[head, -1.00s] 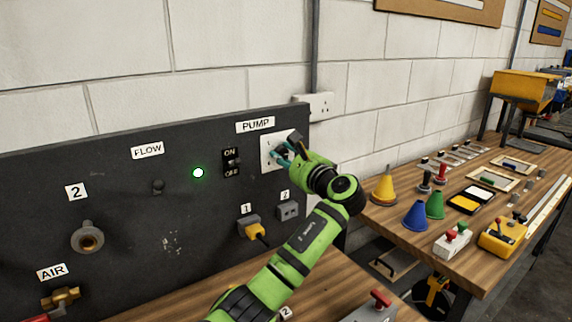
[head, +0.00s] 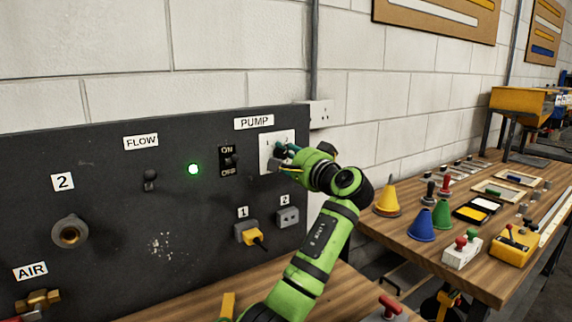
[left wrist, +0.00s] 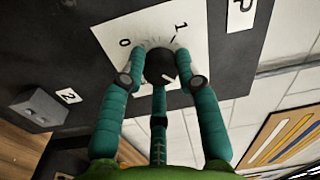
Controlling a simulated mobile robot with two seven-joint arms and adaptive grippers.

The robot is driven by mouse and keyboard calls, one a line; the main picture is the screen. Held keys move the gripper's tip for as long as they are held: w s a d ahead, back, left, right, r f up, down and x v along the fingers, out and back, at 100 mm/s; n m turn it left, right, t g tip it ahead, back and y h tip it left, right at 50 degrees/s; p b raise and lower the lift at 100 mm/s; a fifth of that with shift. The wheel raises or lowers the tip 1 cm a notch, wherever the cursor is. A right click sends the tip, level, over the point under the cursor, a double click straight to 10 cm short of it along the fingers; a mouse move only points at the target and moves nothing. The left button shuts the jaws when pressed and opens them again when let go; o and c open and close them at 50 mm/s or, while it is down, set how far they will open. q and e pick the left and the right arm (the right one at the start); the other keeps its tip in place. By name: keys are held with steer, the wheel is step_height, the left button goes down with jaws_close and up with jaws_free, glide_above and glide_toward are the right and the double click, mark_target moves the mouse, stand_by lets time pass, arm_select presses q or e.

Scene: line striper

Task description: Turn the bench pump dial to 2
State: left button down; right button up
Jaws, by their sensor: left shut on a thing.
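The pump dial is a black knob (left wrist: 160,68) on a white plate (head: 267,160), under the PUMP label (head: 254,123) on the dark bench panel. My left gripper (head: 285,155) is at the plate, its teal fingers closed around the knob. In the left wrist view the left gripper (left wrist: 162,72) has fingers on both sides of the knob and one below it. The numerals 0 and 1 show on the plate there; in the head view a 1 and a 2 are faintly visible. The knob's pointer is hard to make out. My right gripper is not in view.
Left of the plate are an ON/OFF switch (head: 229,160), a lit green lamp (head: 194,169) and a FLOW toggle (head: 150,180). A yellow plug (head: 248,232) sits in socket 1 below. Cones and boxes stand on the wooden bench (head: 400,232) at right.

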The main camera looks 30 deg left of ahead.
arm_select(q)
steer(key=shift+a+n+b, duration=0.1)
steer(key=shift+n+b, duration=0.2)
steer(key=shift+n, duration=0.4)
steer(key=c, duration=0.9)
jaws_free()
steer(key=shift+s, duration=0.1)
steer(key=shift+d, duration=0.25)
steer(key=v, duration=1.1)
steer(key=shift+s+d, duration=0.15)
steer(key=shift+d, duration=0.1)
